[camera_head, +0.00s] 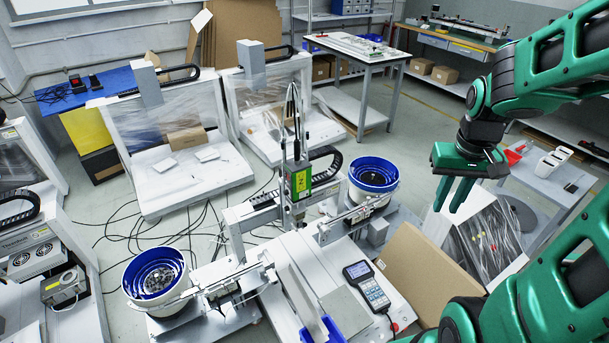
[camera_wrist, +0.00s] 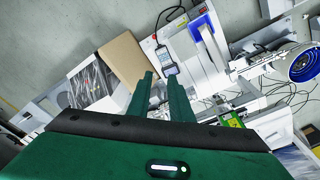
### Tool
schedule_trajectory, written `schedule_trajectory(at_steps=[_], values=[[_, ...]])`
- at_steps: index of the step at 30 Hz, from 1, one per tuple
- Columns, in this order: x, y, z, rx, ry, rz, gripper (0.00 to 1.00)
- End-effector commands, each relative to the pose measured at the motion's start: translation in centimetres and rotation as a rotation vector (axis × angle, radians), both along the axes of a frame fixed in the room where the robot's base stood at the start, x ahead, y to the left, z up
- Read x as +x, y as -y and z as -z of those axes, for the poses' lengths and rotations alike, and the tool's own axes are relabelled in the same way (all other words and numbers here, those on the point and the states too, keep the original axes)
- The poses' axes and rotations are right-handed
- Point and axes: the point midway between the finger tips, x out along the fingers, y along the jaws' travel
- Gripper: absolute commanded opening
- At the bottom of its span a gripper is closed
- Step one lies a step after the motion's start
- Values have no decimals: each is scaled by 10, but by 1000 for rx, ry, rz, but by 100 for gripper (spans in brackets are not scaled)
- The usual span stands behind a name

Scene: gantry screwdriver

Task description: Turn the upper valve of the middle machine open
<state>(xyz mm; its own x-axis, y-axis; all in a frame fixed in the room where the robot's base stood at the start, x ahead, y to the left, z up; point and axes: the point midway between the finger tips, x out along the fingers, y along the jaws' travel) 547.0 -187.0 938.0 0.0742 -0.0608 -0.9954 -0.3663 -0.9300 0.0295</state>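The middle machine is a gantry screwdriver (camera_head: 297,255) with a white base and a green-and-yellow head unit (camera_head: 300,182) on a column. Its green unit also shows in the wrist view (camera_wrist: 231,120), at the lower right. I cannot make out an upper valve or its handle in either view. My green gripper (camera_head: 447,205) hangs in the air to the right of the machine, apart from it, fingers down. In the wrist view its two fingers (camera_wrist: 161,78) stand apart with nothing between them.
Blue-lined bowl feeders (camera_head: 155,275) (camera_head: 373,178) flank the machine. A handheld keypad (camera_head: 367,285) lies on its right side. A brown cardboard sheet (camera_head: 425,270) leans right of it, near a plastic-covered bin (camera_head: 485,240). Cables cover the floor to the left.

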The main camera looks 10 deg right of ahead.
Motion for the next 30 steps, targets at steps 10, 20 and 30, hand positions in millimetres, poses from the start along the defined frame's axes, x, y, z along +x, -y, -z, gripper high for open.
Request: schedule_trajectory(at_steps=[10,20,30], values=[[130,-21,83,75,118,-167,19],[232,-72,169,255,299,-230,19],[320,-130,233,489,544,-138,19]])
